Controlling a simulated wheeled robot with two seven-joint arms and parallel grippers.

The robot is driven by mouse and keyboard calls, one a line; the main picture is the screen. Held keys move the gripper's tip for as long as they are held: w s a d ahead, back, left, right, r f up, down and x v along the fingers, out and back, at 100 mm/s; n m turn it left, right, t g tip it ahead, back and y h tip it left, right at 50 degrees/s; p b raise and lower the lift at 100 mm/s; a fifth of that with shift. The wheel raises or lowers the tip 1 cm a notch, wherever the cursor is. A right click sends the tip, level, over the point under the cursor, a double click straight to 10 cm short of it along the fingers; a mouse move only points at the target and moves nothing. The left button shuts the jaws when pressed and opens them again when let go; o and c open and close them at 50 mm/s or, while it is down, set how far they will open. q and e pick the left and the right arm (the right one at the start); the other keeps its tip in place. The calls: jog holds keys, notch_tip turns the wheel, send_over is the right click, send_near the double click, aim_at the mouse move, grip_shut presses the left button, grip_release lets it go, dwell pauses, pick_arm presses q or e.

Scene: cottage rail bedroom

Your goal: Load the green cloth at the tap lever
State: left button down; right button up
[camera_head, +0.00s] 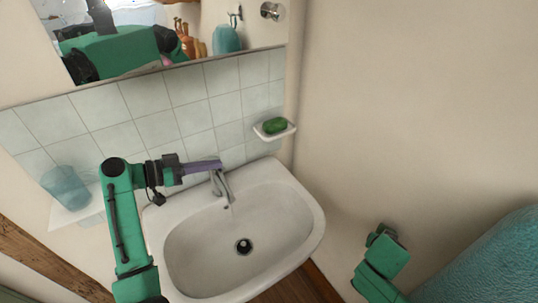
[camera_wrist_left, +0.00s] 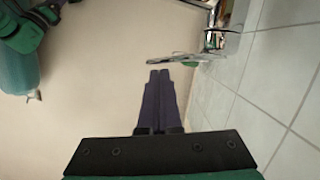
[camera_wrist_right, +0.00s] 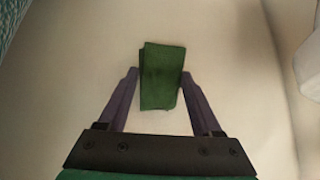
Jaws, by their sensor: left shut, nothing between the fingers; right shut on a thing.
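The chrome tap (camera_head: 223,188) stands at the back rim of the white washbasin (camera_head: 312,215). My left gripper (camera_head: 218,164) is shut and empty, its purple fingers at the top of the tap by the lever. In the left wrist view its closed fingertips (camera_wrist_left: 159,73) lie just below a thin chrome lever (camera_wrist_left: 172,60); I cannot tell whether they touch. In the right wrist view my right gripper (camera_wrist_right: 160,78) is shut on the folded green cloth (camera_wrist_right: 162,58), away from the tap. The head view does not show this cloth clearly.
A green bar (camera_head: 275,125) lies in a white soap dish (camera_head: 290,130) on the tiled wall. A blue tumbler (camera_head: 66,186) stands on a small shelf at left. A mirror (camera_head: 200,15) hangs above. A teal towel-like surface (camera_head: 490,265) is at lower right. The basin bowl is empty.

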jog(key=shift+f, duration=0.1)
